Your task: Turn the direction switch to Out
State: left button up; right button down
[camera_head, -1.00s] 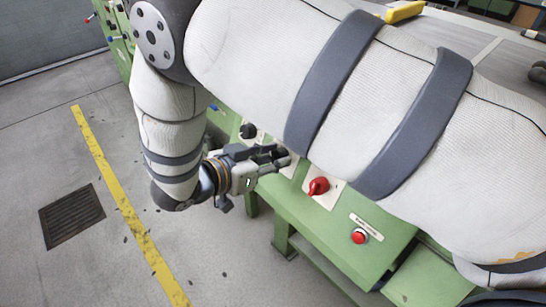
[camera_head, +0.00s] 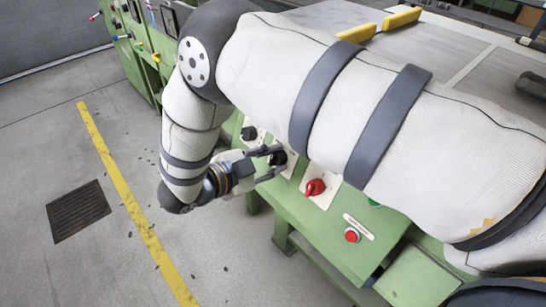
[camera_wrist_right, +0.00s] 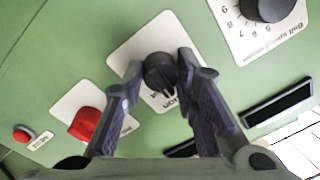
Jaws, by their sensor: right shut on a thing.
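The direction switch is a black round knob (camera_wrist_right: 158,74) on a white label plate (camera_wrist_right: 130,48) on the green panel. In the wrist view my right gripper (camera_wrist_right: 161,68) has one finger on each side of the knob and is shut on it. The plate's lettering is partly covered by a finger, so I cannot read the switch's setting. In the head view my right gripper (camera_head: 270,163) reaches the same black knob (camera_head: 279,157) from the left. My left gripper is in neither view.
A red rotary switch (camera_head: 315,187) and a red push button (camera_head: 352,235) lie to the right on the panel. Another black knob (camera_head: 249,133) lies to the left; it is the belt speed dial (camera_wrist_right: 266,8) in the wrist view. My right arm hides much of the machine.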

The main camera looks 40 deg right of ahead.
jog(key=m+p, duration=0.1)
jog(key=m, duration=0.3)
jog(key=shift+m, duration=0.3)
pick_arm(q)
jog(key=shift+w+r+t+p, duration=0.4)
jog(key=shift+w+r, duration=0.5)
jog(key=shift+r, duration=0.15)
pick_arm(e)
jog(key=shift+m, duration=1.5)
jog(key=c, duration=1.3)
grip_release()
jog(key=shift+d, duration=0.1)
jog(key=v, duration=1.2)
jog(key=shift+w+f, duration=0.15)
jog(key=shift+w, duration=0.05)
